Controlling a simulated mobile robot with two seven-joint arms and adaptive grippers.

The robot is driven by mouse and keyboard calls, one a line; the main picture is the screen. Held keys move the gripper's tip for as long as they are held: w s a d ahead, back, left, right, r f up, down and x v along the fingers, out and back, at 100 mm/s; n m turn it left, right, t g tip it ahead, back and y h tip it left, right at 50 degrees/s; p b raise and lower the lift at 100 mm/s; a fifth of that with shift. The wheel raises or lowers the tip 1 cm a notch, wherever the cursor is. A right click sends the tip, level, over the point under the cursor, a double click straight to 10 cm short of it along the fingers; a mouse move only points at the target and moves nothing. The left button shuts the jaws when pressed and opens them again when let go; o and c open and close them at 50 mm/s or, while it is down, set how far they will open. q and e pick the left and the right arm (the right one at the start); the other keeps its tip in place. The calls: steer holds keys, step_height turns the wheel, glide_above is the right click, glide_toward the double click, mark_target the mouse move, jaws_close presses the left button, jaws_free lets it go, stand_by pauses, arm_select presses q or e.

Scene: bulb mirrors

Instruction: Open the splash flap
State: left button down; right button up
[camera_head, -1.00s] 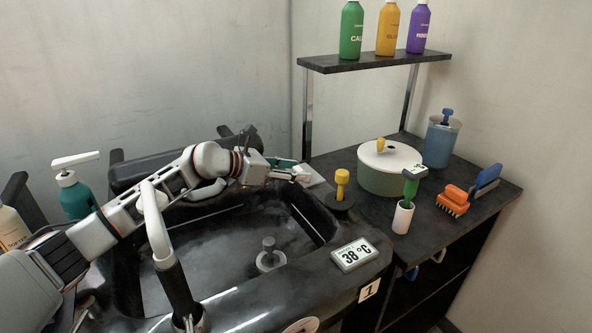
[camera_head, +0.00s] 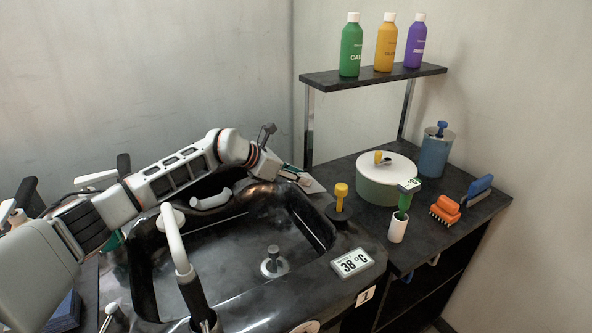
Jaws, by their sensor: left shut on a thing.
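My left gripper (camera_head: 300,180) reaches across the back of the black wash basin (camera_head: 345,290) to its far right corner. It is shut on a small pale flat piece (camera_head: 314,187), which seems to be part of the splash flap. The fingers are small here and hide much of the contact, and how far the flap stands open cannot be told. My left arm hides much of the basin's back edge. My right gripper is not in view.
A black-based yellow knob (camera_head: 341,196) stands just right of the gripper. A white-lidded green pot (camera_head: 385,192), a green tool in a white cup (camera_head: 398,229) and brushes (camera_head: 446,208) stand on the side counter. A white curved spout (camera_head: 172,240) rises in front of my arm.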

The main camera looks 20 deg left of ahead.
arm_select(q)
steer(key=r+p, duration=0.1)
steer(key=g+y+p, duration=0.1)
steer(key=shift+w+d+r+p, duration=0.3)
steer(key=shift+w+d+r, duration=0.05)
steer(key=shift+w+d, duration=0.05)
steer(key=shift+w+d+g+y, duration=0.1)
steer(key=shift+g+y, duration=0.3)
steer(key=shift+w+d+r+g+y+p, duration=0.15)
steer(key=shift+g+y+p, duration=0.15)
steer(key=shift+p, duration=0.2)
steer(key=shift+d, duration=0.1)
steer(key=shift+w, duration=0.1)
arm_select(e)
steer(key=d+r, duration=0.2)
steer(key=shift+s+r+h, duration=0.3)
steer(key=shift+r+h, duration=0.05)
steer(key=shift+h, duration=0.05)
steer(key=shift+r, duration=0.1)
arm_select(q)
steer(key=c, duration=1.6)
jaws_free()
steer(key=shift+r, duration=0.1)
